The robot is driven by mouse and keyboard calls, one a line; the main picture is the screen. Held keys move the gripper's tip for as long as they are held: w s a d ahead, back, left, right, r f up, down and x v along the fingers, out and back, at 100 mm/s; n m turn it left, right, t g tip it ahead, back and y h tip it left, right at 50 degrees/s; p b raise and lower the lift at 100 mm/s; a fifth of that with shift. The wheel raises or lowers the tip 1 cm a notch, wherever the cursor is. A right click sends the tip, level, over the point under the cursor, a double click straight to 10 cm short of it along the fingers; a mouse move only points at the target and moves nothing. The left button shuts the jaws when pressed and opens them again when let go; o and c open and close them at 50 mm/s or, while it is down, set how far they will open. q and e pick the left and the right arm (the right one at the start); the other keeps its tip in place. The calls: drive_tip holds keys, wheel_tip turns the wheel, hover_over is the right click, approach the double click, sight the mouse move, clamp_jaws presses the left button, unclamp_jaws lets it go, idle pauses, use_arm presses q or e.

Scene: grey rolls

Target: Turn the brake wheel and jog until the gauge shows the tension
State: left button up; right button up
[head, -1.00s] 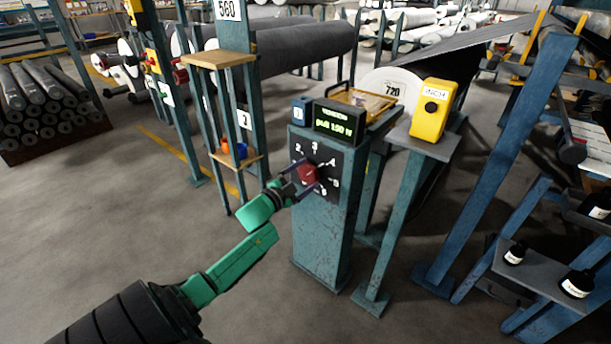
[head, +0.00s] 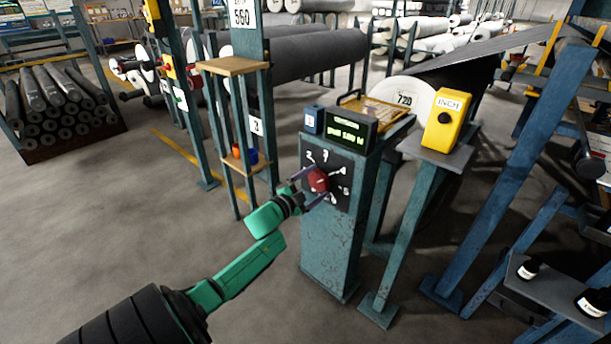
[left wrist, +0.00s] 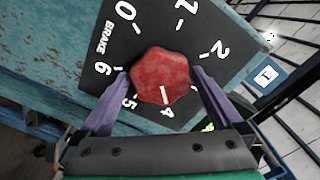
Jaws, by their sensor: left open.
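The red brake wheel (head: 318,180) sits on a dark dial plate on the front of a teal post. In the left wrist view the wheel (left wrist: 160,72) shows a white mark pointing at the 4. My open left gripper (head: 312,187) has one purple finger on either side of the wheel; I cannot tell whether they touch it. The tension gauge (head: 348,128) on top of the post shows green text, too blurred to read surely. The yellow INCH box (head: 446,120) with a black button stands on a stand to the right. My right gripper is out of view.
A wooden-topped stand (head: 232,66) with small orange and blue items is left of the post. A large grey roll (head: 310,52) lies behind. Blue frame beams and a shelf with dark bottles (head: 592,303) are at the right.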

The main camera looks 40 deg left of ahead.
use_arm(q)
drive_tip(key=s+p, duration=0.3)
drive_tip(key=s, duration=1.1)
drive_tip(key=shift+s, duration=0.15)
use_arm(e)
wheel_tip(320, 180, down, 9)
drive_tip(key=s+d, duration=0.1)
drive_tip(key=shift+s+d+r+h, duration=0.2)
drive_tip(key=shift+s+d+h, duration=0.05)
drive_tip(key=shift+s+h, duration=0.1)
use_arm(q)
drive_tip(key=shift+d, duration=0.1)
